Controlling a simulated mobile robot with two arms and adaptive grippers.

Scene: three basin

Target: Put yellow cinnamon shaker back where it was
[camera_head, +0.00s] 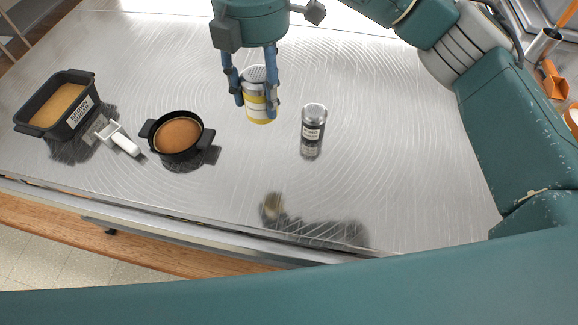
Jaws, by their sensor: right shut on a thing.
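The yellow cinnamon shaker (257,103) has a silver perforated lid and a yellow body with a pale label. My right gripper (256,106) is shut on it, with one blue finger on each side, and holds it upright. I cannot tell for sure whether its base touches the metal table (370,150); a dark shadow or reflection shows lower on the table. A second shaker (313,121), dark with a silver lid, stands upright just to the right of the held one. My left gripper is not in view.
A black pot (153,134) with brown contents stands left of the shakers. A black bin (84,113) labelled brown sugar stands at the far left, with a white scoop (119,137) beside it. The table's right half is clear.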

